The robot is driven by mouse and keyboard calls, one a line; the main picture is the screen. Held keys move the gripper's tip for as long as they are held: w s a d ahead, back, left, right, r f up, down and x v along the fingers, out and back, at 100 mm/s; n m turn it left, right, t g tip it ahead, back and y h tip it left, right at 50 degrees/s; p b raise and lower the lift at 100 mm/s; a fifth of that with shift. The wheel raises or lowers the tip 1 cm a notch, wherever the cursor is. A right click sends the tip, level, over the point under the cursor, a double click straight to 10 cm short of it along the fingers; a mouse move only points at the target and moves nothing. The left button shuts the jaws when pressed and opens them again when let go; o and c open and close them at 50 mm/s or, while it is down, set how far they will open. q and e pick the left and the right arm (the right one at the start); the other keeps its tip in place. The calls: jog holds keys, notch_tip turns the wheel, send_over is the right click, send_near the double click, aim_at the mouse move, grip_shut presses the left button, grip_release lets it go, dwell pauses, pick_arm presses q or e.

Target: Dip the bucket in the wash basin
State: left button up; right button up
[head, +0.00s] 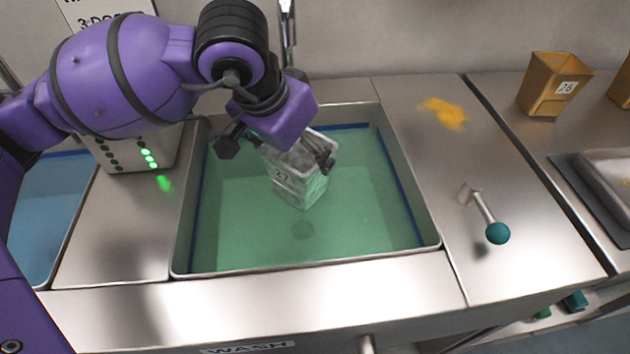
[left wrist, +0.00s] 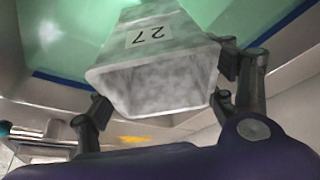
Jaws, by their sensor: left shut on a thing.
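The grey bucket (head: 298,182) has a white label marked 27 and a mottled surface. My left gripper (head: 283,148) is shut on it near its rim and holds it tilted over the wash basin (head: 310,262), within the basin's outline. The basin holds green liquid (head: 370,215). I cannot tell whether the bucket's lower end touches the liquid. In the left wrist view the bucket (left wrist: 165,68) has its open mouth towards the camera, with a finger of the left gripper (left wrist: 165,98) on each side. My right gripper is not in view.
A blue-filled basin (head: 40,215) lies at the left, beside a box with green lights (head: 140,150). On the right counter are yellow powder (head: 444,113) and a lever with a teal knob (head: 497,233). A tan bucket marked 28 (head: 550,86) stands farther right.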

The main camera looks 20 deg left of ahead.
pick_arm(q)
notch_tip(320, 180, up, 11)
jog(key=p, duration=0.5)
jog(key=shift+f, duration=0.15)
jog(key=shift+f, duration=0.1)
dwell(1.3)
